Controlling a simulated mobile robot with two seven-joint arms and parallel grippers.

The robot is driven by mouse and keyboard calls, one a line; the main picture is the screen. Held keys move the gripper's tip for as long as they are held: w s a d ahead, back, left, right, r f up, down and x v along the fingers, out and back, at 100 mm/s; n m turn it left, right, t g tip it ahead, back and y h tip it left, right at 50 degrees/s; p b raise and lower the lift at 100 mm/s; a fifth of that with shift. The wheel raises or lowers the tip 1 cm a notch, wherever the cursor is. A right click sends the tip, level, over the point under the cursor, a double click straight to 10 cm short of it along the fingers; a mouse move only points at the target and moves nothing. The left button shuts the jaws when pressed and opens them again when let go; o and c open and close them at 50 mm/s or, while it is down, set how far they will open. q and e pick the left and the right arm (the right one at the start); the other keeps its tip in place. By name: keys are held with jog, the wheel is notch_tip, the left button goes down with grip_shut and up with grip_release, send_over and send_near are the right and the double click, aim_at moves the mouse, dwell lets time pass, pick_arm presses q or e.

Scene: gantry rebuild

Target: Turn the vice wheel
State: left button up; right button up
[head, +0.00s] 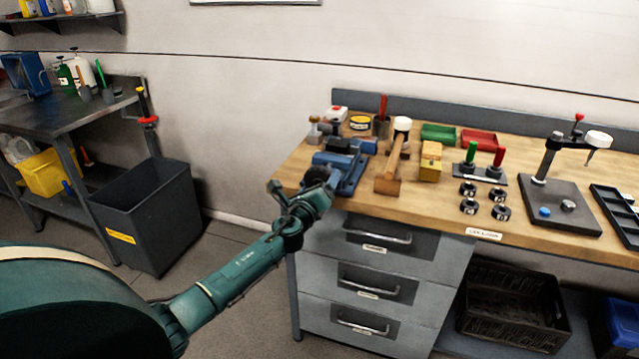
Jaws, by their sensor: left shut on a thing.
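The blue vice (345,162) is mounted at the left front corner of the wooden workbench (450,214). Its dark vice wheel (316,176) faces the front left edge of the bench and is partly hidden by my gripper. My left gripper (318,190) reaches in from the lower left on its green arm and is shut on the vice wheel. The exact finger contact is too small to see. My right gripper is not in view.
A wooden mallet (391,164) lies right of the vice, near a yellow block (430,168). Grey drawers (375,278) sit under the bench. A dark bin (150,215) stands on the floor at left. Floor between bin and drawers is clear except for my arm.

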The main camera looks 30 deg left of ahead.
pick_arm(q)
jog(key=shift+a+r+m+p, duration=0.1)
jog(key=shift+r+m+p, duration=0.1)
jog(key=shift+m, duration=0.6)
jog(key=shift+a+r+m+p, duration=0.1)
jog(key=shift+m+p, duration=0.05)
jog(key=shift+m, duration=0.65)
jog(key=o, duration=0.6)
jog(key=shift+w, duration=0.1)
jog(key=o, duration=0.4)
jog(key=shift+d+f, duration=0.1)
jog(key=shift+f, duration=0.1)
jog(key=v, duration=1.3)
jog(key=shift+f, duration=0.15)
